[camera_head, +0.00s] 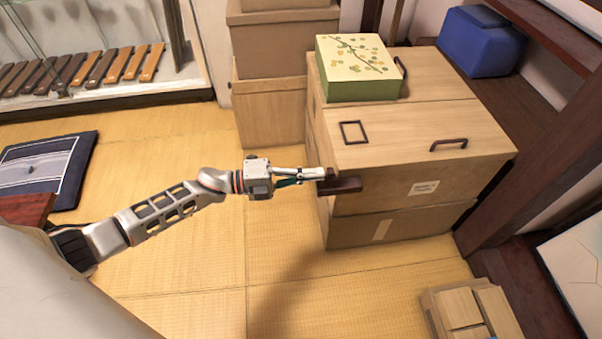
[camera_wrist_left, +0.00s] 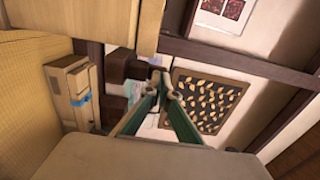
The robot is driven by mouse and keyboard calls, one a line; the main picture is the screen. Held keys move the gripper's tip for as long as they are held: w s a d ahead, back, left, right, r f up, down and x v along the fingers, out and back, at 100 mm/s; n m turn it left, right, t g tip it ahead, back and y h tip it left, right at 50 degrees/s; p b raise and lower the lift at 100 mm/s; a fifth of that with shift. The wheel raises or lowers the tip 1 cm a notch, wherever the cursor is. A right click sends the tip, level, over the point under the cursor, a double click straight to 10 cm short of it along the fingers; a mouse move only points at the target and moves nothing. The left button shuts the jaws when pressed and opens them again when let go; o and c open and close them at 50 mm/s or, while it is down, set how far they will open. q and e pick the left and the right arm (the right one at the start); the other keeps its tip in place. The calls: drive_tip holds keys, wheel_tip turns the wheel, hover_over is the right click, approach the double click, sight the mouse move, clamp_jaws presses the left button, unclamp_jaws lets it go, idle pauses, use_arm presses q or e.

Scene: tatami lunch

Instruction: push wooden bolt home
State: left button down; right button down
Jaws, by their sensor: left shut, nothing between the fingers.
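The wooden bolt (camera_head: 347,186) looks like a short dark brown bar, low on the near left corner of the pale wooden chest (camera_head: 430,175). My left gripper (camera_head: 322,173) is shut and empty, its fingertips at the left end of the dark bar. I cannot tell whether they touch it. In the left wrist view the closed green-sided fingers (camera_wrist_left: 163,82) meet at their tips, with dark wood behind them that I cannot clearly identify. My right gripper is out of view.
A green patterned box (camera_head: 357,70) and a dark square frame (camera_head: 353,132) lie on the chest. Stacked cartons (camera_head: 270,100) stand behind left. A blue box (camera_head: 482,40) sits at the back right. Tatami floor (camera_head: 190,270) is open in front.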

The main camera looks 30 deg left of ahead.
sight(327, 173)
use_arm(q)
drive_tip(key=shift+w+d, duration=0.15)
drive_tip(key=shift+d, duration=0.05)
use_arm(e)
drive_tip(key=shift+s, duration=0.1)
use_arm(q)
drive_tip(key=x, duration=0.5)
drive_tip(key=shift+w+d, duration=0.1)
drive_tip(key=shift+d, duration=0.05)
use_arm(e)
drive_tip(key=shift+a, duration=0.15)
